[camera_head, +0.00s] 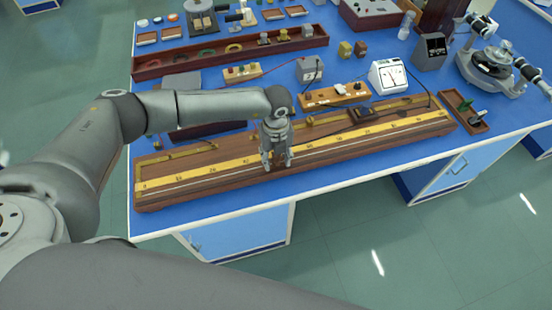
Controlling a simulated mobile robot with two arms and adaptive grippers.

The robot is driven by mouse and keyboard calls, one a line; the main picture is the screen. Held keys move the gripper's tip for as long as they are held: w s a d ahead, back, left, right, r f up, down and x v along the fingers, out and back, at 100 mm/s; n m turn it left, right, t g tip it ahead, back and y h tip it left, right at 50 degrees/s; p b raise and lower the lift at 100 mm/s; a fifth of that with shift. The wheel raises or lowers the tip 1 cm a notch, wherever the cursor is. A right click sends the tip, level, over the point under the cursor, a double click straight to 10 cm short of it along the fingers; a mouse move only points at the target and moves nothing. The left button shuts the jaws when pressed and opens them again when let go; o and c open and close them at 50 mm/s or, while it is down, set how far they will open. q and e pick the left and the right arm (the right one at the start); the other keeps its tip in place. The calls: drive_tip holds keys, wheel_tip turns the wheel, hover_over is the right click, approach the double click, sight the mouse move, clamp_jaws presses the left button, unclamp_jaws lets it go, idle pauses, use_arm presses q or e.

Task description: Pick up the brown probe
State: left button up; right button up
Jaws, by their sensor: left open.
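My left gripper (277,160) points down over the long wooden board (160,199) with the yellow numbered scale. Its fingers are apart, low over the middle of the board. A small brown patch shows between the fingers; it may be the brown probe, but the fingers hide most of it and I cannot tell whether they touch it. No other clear view of the probe shows. My right gripper is out of view.
Behind the board stand a wooden block with terminals (337,95), a white meter (388,76) and a long wooden tray (165,67). A small wooden tray (464,111) and a spectrometer (495,62) are at right. The blue bench's front edge runs close before the board.

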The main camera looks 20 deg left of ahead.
use_arm(q)
drive_tip(key=shift+c, duration=0.3)
clamp_jaws()
drive_tip(key=shift+r, duration=0.2)
